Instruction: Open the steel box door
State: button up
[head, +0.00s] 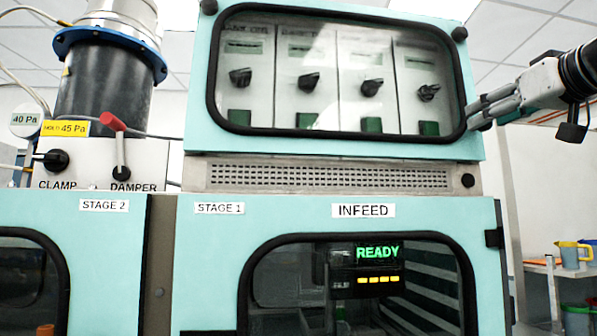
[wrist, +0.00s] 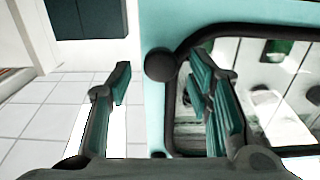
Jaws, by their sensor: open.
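The upper turquoise door (head: 330,147) has a black-sealed window and round black knobs at its corners. It looks closed. Four modules with black dials, such as this dial (head: 312,82), show behind the glass. My gripper (head: 478,113) is at the door's lower right corner, fingers pointing left, partly covering the knob there. In the wrist view my gripper (wrist: 160,80) is open, and a black knob (wrist: 160,64) on the turquoise door (wrist: 165,20) lies between the fingertips' lines. The right finger overlaps the window. I cannot tell whether either finger touches.
Below are a vent strip (head: 330,178) and an INFEED door (head: 215,260) with a READY display (head: 378,253). A red-handled DAMPER lever (head: 114,123) and a dark cylinder (head: 105,75) stand left. A shelf with a yellow-and-blue jug (head: 572,256) is at right.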

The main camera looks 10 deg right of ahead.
jog(key=shift+w+a, duration=0.1)
jog(key=shift+w, duration=1.35)
grip_shut()
jog(key=shift+s, duration=0.1)
